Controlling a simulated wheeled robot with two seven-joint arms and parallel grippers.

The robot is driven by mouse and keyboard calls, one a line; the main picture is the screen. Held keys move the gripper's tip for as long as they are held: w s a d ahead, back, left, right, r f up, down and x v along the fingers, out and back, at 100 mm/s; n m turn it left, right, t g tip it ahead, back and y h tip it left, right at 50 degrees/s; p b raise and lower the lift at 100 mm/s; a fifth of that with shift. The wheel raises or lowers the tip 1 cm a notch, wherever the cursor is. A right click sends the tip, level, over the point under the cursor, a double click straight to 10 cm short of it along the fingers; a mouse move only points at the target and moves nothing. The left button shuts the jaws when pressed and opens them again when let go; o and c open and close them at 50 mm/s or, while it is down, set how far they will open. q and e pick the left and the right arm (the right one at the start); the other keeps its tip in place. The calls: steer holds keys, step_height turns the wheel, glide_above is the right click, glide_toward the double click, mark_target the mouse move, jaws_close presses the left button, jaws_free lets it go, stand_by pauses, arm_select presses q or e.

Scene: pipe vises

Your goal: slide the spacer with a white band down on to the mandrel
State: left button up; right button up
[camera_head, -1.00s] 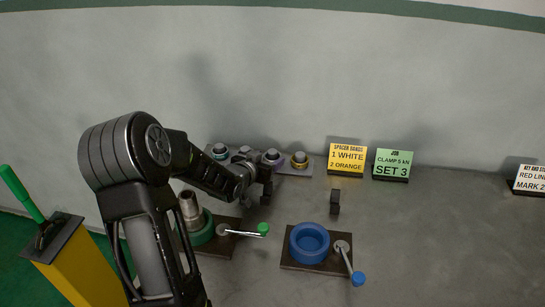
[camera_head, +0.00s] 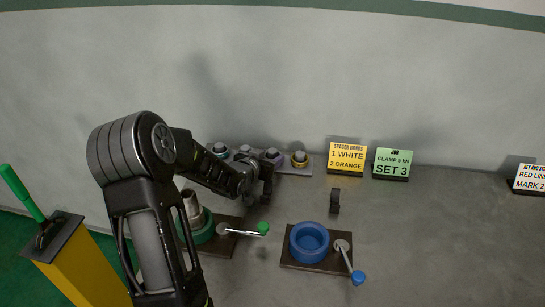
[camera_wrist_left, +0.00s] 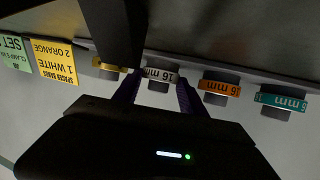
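The white-banded spacer (camera_wrist_left: 160,76), marked 16 mm, stands in the back rack in the left wrist view. My left gripper (camera_wrist_left: 157,92) is open, its two purple-edged fingers on either side of this spacer with gaps between. In the head view my left gripper (camera_head: 266,190) is in front of the rack; which bands lie behind it is hard to tell. The metallic mandrel (camera_head: 191,206) stands upright at the green vise (camera_head: 204,233), partly hidden by my left arm. My right gripper is not in view.
The rack also holds yellow (camera_wrist_left: 110,67), orange (camera_wrist_left: 219,87) and teal (camera_wrist_left: 281,101) banded spacers. A blue vise (camera_head: 309,242) with a lever stands right of the green one. A small dark block (camera_head: 335,201) is behind it. Signs stand at the back. The right tabletop is clear.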

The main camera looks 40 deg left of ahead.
arm_select(q)
steer(key=c, duration=0.7)
steer(key=shift+o, duration=0.2)
step_height(320, 180, up, 10)
steer(key=shift+p, duration=0.45)
